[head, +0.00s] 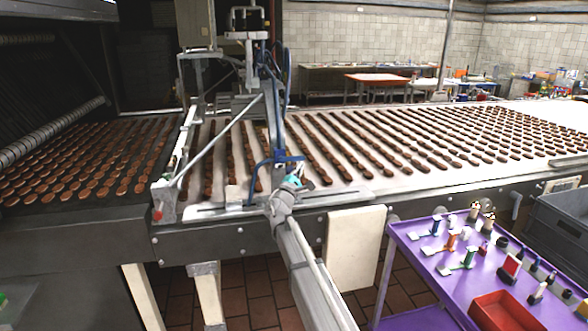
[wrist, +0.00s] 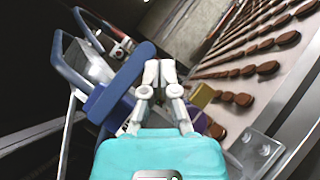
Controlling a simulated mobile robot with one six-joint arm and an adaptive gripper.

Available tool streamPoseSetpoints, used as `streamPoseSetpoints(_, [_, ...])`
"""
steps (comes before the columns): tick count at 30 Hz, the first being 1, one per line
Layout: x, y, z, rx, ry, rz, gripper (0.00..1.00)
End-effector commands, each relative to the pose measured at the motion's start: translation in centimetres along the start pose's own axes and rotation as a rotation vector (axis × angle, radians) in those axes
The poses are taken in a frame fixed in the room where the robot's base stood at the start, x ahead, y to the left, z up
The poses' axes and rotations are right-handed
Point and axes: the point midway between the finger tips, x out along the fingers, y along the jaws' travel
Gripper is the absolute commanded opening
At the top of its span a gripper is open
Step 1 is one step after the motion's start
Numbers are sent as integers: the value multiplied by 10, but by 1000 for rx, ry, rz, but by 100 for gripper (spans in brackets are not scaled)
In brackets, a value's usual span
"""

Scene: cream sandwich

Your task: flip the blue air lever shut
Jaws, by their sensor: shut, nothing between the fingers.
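A dark blue lever (wrist: 118,82) lies slantwise in the wrist view, just left of my gripper (wrist: 159,70). The white fingers are closed together with nothing between them. The fingertips are at the lever's upper right end; I cannot tell whether they touch it. A brass fitting (wrist: 203,95) and a blue-purple part are right of the fingers, partly hidden by them. In the head view my gripper (head: 292,181) is at the belt's near edge, beside blue framework (head: 277,160); the lever cannot be told apart there.
A conveyor belt (head: 345,160) carries rows of brown biscuits behind my arm. A slotted metal plate (head: 335,199) lies along its near edge. A purple cart (head: 415,262) with coloured levers, fittings and a red bin (head: 503,312) stands at the right. A grey crate (head: 560,222) is beyond it.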

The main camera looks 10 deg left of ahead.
Motion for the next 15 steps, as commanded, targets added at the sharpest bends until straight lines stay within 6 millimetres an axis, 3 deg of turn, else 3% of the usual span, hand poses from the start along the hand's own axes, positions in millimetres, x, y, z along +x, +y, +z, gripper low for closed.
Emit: streamPoseSetpoints(15, [-5,-8,-4,0,0,0,0])
